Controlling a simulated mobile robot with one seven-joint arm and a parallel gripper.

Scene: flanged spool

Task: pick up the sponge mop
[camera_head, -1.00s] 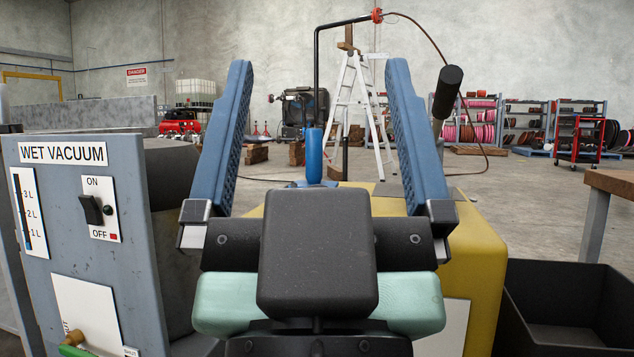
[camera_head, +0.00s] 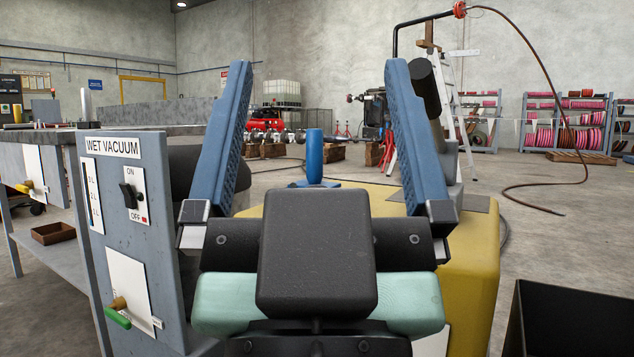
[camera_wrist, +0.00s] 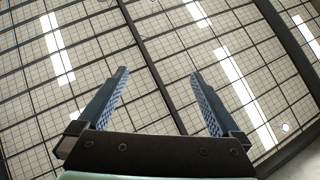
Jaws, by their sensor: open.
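I cannot make out a sponge mop in either view. My gripper (camera_head: 318,64) is open in the head view, its two blue ribbed fingers pointing up and wide apart, with nothing between them but the distant room. In the wrist view my gripper (camera_wrist: 159,73) is also open and empty, and only the gridded ceiling with bright strips shows beyond it.
A grey wet vacuum panel (camera_head: 128,225) stands close at left, beside a workbench (camera_head: 45,133). A black bin (camera_head: 575,325) is at lower right. A hose (camera_head: 545,75) hangs to the floor at right. Spool shelves (camera_head: 570,125) stand far back; open floor (camera_head: 560,235) lies between.

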